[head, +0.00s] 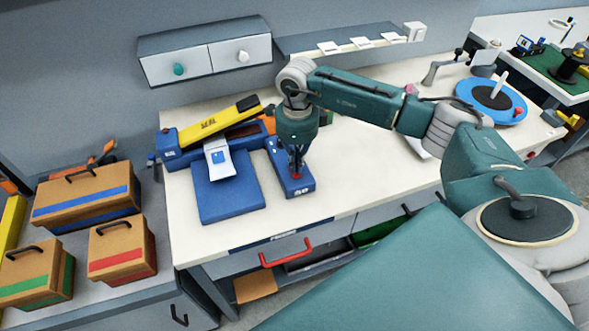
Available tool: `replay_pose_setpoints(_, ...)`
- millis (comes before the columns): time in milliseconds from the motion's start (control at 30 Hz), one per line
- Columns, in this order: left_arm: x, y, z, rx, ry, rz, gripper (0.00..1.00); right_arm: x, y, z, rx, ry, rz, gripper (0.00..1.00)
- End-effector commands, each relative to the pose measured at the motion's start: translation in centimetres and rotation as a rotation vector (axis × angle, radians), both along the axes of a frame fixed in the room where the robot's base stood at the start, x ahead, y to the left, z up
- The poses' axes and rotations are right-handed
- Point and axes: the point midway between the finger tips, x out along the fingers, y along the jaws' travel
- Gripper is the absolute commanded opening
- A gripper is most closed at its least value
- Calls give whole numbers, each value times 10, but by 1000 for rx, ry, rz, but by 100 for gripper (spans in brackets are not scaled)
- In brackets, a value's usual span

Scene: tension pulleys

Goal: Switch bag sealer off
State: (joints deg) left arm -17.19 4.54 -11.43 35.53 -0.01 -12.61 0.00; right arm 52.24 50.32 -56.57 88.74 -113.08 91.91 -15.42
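The bag sealer (172,155) stands at the left of the white workbench, a blue base with a raised, tilted yellow arm (207,124) marked with lettering. A white and blue pouch (219,160) lies at its front, over a flat blue platform (228,202). Beside it on the right is a blue switch box (299,187) with a small red part on top, partly hidden by my gripper. My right gripper (297,174) points straight down at this box, its narrow fingers close together with nothing visible between them. Whether it touches the red part is unclear. My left gripper is out of view.
A wall cabinet (205,62) and a shelf (340,40) with white cards hang behind the bench. A blue round turntable (466,92) stands at the right. Brown cases (122,255) with coloured stripes sit on a grey cabinet at left. The bench front is mostly clear.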

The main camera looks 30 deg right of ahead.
Motion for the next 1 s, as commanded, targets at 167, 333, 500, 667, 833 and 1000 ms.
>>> replay_pose_setpoints(167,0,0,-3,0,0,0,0,0,0,-4,0,0,0,0)
replay_pose_setpoints(333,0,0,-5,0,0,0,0,0,0,-6,0,0,0,0)
replay_pose_setpoints(500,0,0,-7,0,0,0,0,0,0,-9,0,0,0,0)
replay_pose_setpoints(667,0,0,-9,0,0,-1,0,0,0,-11,0,0,0,0)
replay_pose_setpoints(833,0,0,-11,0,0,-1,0,0,0,-14,-1,1,0,0)
replay_pose_setpoints(1000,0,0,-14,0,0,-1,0,0,0,-17,0,0,0,0)
